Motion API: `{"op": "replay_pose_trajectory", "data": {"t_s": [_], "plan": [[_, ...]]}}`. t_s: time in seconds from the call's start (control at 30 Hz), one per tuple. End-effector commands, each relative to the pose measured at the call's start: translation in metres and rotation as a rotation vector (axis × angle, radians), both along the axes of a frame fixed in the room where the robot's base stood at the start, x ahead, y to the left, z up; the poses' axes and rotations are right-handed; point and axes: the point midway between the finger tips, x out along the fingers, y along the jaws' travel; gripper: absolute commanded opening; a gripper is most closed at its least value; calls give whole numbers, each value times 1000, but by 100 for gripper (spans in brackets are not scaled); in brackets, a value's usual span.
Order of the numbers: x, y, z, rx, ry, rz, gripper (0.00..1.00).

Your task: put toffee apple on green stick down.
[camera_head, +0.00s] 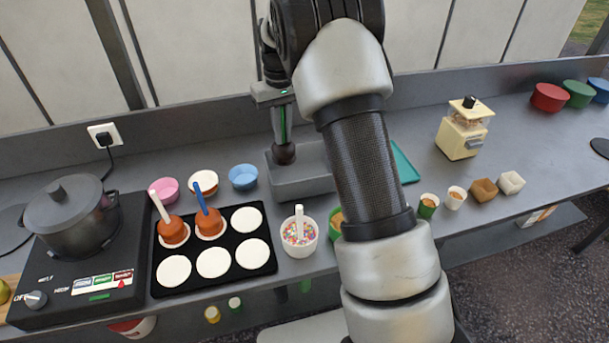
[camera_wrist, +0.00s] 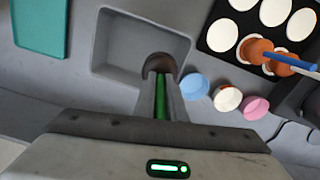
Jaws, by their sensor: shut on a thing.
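The toffee apple on the green stick has a dark brown apple (camera_head: 284,153) hanging stick-up below my gripper (camera_head: 281,108). My gripper is shut on its green stick (camera_wrist: 161,98). In the wrist view the apple (camera_wrist: 159,64) overlaps the rim of a grey bin (camera_wrist: 120,60); whether it touches the bin I cannot tell. A black tray (camera_head: 236,273) holds two orange-brown toffee apples, one on a white stick (camera_head: 172,231) and one on a blue stick (camera_head: 209,223). Several other white rounds on the tray, such as the back right one (camera_head: 246,219), are bare.
Pink (camera_head: 163,188), white (camera_head: 203,182) and blue (camera_head: 243,176) bowls stand behind the tray. A pot (camera_head: 70,215) stands on the hob at left. A sprinkles cup (camera_head: 299,237) is right of the tray. A teal tray (camera_head: 405,163) lies partly behind my arm.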

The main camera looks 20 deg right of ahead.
Motion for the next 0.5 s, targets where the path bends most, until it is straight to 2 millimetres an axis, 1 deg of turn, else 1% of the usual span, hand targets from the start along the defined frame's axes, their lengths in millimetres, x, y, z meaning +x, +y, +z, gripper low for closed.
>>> {"op": "replay_pose_trajectory", "data": {"t_s": [0.1,0.23,0.3,0.5], "plan": [[-1,0,-22,0,7,1,0],[-1,0,-46,0,5,1,0],[-1,0,-54,0,3,1,0],[-1,0,-69,0,3,1,0]]}}
